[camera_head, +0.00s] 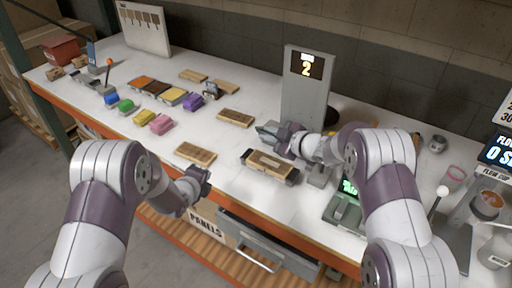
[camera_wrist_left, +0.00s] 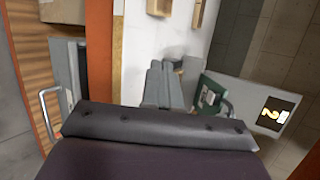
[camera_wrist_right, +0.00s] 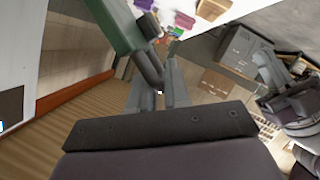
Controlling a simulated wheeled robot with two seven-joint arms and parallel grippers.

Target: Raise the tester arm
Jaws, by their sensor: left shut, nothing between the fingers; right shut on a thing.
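The tester is a grey upright stand (camera_head: 304,100) with a display reading 2, which also shows in the left wrist view (camera_wrist_left: 272,112). A wooden panel (camera_head: 268,160) lies in a dark holder in front of it. In the right wrist view a green part (camera_wrist_right: 112,22) carries a dark bar handle (camera_wrist_right: 148,66), apparently the tester arm. My right gripper (camera_head: 270,132) is at the stand's foot, just above and behind the panel, shut on that bar. The grip is partly hidden in the head view. My left gripper (camera_head: 203,180) is shut and empty, near the table's front edge.
Loose wooden panels (camera_head: 196,153) (camera_head: 236,118) lie left of the tester. Several coloured blocks (camera_head: 161,124) stand farther left. A device with a green screen (camera_head: 346,205) and a flow cup stand (camera_head: 486,200) are at the right. A drawer (camera_head: 262,246) sits below the table edge.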

